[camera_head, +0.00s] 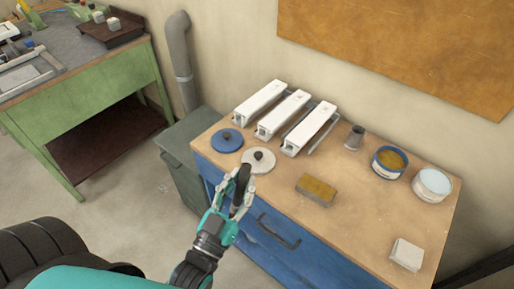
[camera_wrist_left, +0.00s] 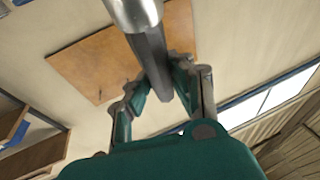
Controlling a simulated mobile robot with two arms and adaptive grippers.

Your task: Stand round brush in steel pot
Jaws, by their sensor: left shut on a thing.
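My left gripper (camera_head: 239,188) is shut on the dark handle of the round brush (camera_head: 242,180), in front of the bench's near left edge. In the left wrist view, the brush (camera_wrist_left: 150,62) shows a dark faceted handle and a bright metal collar between the fingers (camera_wrist_left: 160,85). The bristles are cut off at the top of that view and cannot be told in the head view. The steel pot (camera_head: 354,138) is a small grey cup standing at the back of the bench, right of the white profiles and well apart from the gripper. My right gripper is not in view.
Three white profiles (camera_head: 284,115) lie at the bench's back left. Near the gripper are a blue disc (camera_head: 226,140) and a pale disc (camera_head: 258,161). A tan-topped block (camera_head: 316,190), an amber-filled tin (camera_head: 390,162), a white tin (camera_head: 432,185) and a white block (camera_head: 406,254) stand further right.

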